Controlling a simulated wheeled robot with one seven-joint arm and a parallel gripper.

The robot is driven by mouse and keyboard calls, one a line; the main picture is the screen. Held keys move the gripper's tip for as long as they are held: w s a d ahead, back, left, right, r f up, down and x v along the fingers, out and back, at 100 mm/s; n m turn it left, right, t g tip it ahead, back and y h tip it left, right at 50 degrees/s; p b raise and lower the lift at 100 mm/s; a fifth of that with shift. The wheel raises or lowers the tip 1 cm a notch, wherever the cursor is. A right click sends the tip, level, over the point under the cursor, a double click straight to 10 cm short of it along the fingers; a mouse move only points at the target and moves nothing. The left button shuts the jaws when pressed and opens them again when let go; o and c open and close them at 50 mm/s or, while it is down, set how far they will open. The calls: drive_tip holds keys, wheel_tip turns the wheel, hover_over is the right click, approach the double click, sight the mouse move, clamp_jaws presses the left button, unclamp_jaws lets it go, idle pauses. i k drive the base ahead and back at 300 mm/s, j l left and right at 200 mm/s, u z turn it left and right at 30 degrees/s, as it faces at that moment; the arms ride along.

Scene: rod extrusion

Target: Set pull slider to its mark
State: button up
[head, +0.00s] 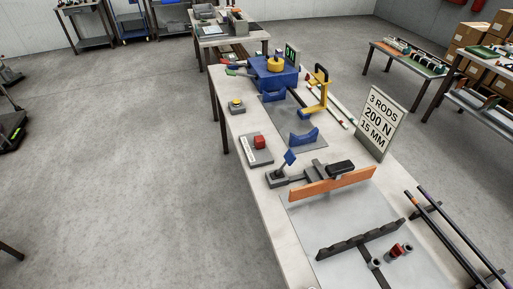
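A red block (260,142) sits on a small grey base (267,156) with a white marked strip (248,150) along its left side. I take this to be the pull slider, near the left edge of the long table. The markings on the strip are too small to read, so I cannot tell where the block stands against a mark. A sign (379,119) reads "3 RODS 200 N 15 MM". My gripper is not in view.
A blue lever (289,158) and an orange bar (331,183) are nearer. Open floor (130,150) lies left.

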sight(259, 140)
drive_tip(key=k+j, duration=0.1)
drive_tip(key=j, duration=0.3)
drive_tip(key=k+j, duration=0.1)
drive_tip(key=j, duration=0.3)
drive_tip(key=i+j, duration=0.1)
drive_tip(key=j, duration=0.3)
drive_tip(key=i+j, duration=0.1)
drive_tip(key=j, duration=0.65)
drive_tip(key=i+j, duration=0.15)
drive_tip(key=i, duration=0.35)
drive_tip(key=i+j+u, duration=0.1)
drive_tip(key=i, duration=0.45)
